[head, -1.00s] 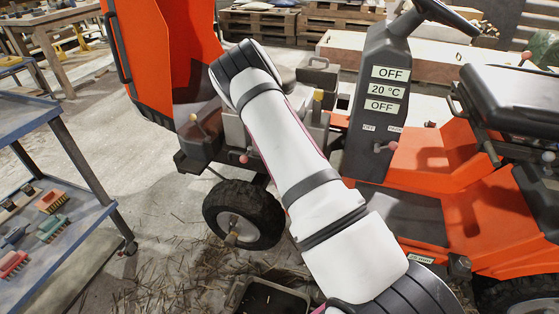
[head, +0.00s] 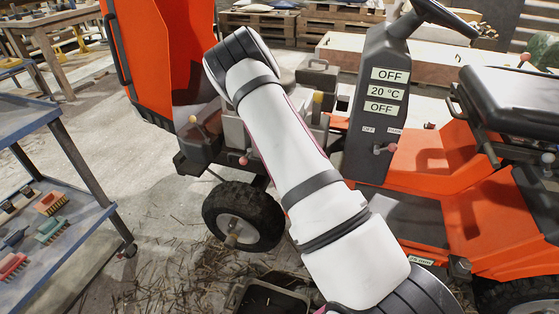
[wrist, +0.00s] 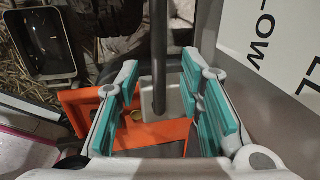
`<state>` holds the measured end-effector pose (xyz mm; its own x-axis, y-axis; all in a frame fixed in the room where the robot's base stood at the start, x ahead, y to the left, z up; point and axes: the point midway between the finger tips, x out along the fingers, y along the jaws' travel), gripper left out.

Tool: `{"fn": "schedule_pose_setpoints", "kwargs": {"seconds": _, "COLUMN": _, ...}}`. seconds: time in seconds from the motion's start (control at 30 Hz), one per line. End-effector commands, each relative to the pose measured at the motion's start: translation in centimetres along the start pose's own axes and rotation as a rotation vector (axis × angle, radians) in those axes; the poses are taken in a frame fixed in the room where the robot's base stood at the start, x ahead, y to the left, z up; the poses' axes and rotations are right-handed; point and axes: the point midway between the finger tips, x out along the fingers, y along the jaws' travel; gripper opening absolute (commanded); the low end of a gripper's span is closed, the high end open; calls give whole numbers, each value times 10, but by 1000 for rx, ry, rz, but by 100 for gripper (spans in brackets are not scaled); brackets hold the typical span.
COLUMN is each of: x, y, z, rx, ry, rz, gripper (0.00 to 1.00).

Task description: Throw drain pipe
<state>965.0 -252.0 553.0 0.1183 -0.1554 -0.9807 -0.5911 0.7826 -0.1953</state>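My gripper (wrist: 162,100) is open in the wrist view, its teal-padded fingers spread to the left and right. A dark upright rod (wrist: 160,45) shows between and beyond the fingers, with a pale block (wrist: 172,98) around or in front of its lower end. The fingers stand apart from both. I cannot tell whether this rod is the drain pipe. No other pipe can be made out. In the head view my arm hides the gripper and what lies near it.
An orange tractor (head: 480,205) with levers and a display column (head: 385,110) fills the middle and right. A black open bin (head: 238,296) stands on the straw-strewn floor; it also shows in the wrist view (wrist: 68,70). A blue cart (head: 70,235) with brushes stands left.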

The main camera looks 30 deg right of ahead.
Motion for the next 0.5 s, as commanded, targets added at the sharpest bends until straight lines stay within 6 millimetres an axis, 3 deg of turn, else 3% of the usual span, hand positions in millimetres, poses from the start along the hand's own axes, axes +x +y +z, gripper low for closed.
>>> {"fn": "schedule_pose_setpoints", "kwargs": {"seconds": 0.23, "x": -53, "y": -1, "z": 0, "rx": 0, "ry": -1, "rz": -2, "gripper": 35}}
{"fn": "schedule_pose_setpoints", "kwargs": {"seconds": 0.5, "x": -84, "y": -1, "z": 0, "rx": 1, "ry": 0, "rz": -2, "gripper": 35}}
